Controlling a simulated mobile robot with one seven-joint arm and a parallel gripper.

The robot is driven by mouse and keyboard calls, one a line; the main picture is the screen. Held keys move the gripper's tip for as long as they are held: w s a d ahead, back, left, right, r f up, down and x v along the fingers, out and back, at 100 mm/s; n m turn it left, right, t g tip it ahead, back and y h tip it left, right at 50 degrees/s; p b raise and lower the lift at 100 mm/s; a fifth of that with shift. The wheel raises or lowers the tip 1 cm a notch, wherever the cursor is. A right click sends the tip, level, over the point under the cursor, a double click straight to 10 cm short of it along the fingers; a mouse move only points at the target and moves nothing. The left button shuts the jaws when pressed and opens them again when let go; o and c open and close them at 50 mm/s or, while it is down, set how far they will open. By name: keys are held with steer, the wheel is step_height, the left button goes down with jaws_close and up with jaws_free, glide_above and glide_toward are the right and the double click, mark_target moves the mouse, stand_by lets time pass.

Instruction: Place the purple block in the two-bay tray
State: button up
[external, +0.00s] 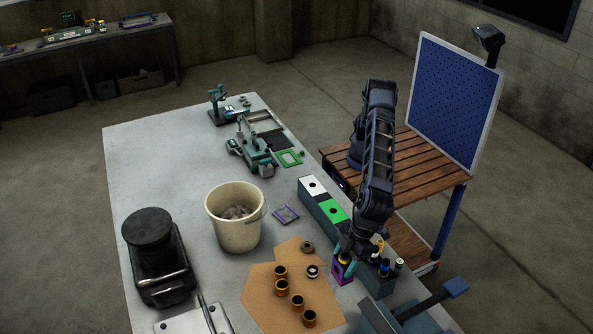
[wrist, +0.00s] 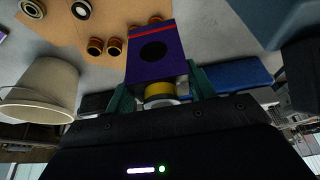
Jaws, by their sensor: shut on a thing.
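The purple block (external: 342,272) is at the front right of the grey workbench, below my gripper (external: 352,250). In the wrist view the purple block (wrist: 152,48) shows a face with a dark round hole and a thin red edge. My gripper (wrist: 160,95) is shut on it; a yellow and pale round part (wrist: 158,90) shows between the teal fingers. I cannot tell whether the block touches the bench. I cannot tell for sure which thing is the two-bay tray; a shallow framed dark holder (external: 276,139) lies at the far end.
A long grey holder with a white block (external: 313,185) and a green block (external: 333,210) stands beside my arm. A cream bucket (external: 234,222), a purple frame (external: 286,214) and brown matting (external: 262,290) with several brass rings are to the left. Clear bench lies beyond the bucket.

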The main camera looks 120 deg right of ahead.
steer(key=r, duration=0.5)
steer(key=shift+w+d+r, duration=0.15)
steer(key=shift+w+d, duration=0.2)
steer(key=shift+d, duration=0.05)
steer(key=w+d+r+m+h, duration=0.1)
steer(key=w+d, duration=0.5)
steer(key=d, duration=0.4)
steer(key=w+d+m, duration=0.2)
steer(key=w+d, duration=0.3)
steer(key=d, duration=0.5)
steer(key=w+d+r+m+h, duration=0.1)
steer(key=w+d, duration=0.5)
steer(key=d, duration=0.5)
steer(key=w+d+r+m+g+h, duration=0.1)
steer(key=d+m, duration=0.4)
steer(key=d, duration=3.3)
steer(key=s+d+m, duration=0.1)
steer(key=s+d, duration=0.2)
steer(key=d, duration=0.5)
steer(key=s+d+m, duration=0.1)
steer(key=s+d, duration=0.1)
steer(key=d, duration=0.7)
steer(key=m+g+h, duration=0.2)
steer(key=m+g, duration=0.1)
steer(key=m, duration=0.4)
glide_above(264, 126)
step_height(264, 126, down, 28)
steer(key=shift+f, duration=0.15)
steer(key=shift+f, duration=0.15)
